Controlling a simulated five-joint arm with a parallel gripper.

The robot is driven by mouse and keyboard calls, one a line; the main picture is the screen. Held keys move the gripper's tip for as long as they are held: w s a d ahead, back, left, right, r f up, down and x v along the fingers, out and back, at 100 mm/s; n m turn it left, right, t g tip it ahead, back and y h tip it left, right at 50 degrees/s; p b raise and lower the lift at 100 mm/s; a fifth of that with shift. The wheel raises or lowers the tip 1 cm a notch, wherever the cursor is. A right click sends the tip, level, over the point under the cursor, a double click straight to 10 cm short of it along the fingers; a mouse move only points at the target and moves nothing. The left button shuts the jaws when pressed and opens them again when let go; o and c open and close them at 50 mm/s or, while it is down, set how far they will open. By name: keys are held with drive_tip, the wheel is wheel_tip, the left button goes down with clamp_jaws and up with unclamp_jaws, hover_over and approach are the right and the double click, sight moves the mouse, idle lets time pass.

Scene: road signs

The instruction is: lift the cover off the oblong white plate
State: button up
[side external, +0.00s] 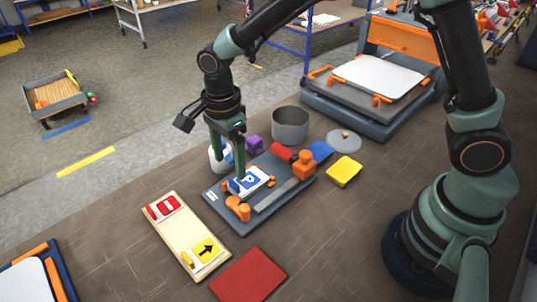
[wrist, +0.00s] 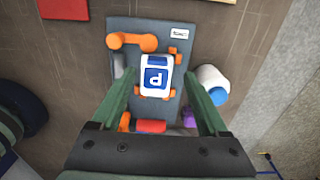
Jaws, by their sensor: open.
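The oblong white plate (side external: 251,181) lies on a dark grey board among small orange holders. A blue square with a white P covers much of its face; the wrist view shows this blue square (wrist: 156,79) with a white strip above it. I cannot tell whether the blue square is a separate cover or printed on. My gripper (side external: 228,172) is open and points down at the board. In the wrist view my gripper (wrist: 159,76) has one finger either side of the plate, with gaps, and nothing between them is held. The finger height above the board is unclear.
The grey board (side external: 219,197) also carries an orange clamp (side external: 238,208), a red roller (side external: 282,153) and an orange block (side external: 304,164). A grey pot (side external: 290,126) and purple cube (side external: 254,143) stand behind. A wooden tray (side external: 181,228) with signs and a red mat (side external: 249,276) lie in front.

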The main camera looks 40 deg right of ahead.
sight(235, 182)
drive_tip(key=shift+s+d+f, duration=0.1)
drive_tip(key=shift+f, duration=1.45)
drive_tip(key=shift+s+d+f, duration=0.1)
drive_tip(key=shift+f, duration=1.4)
clamp_jaws()
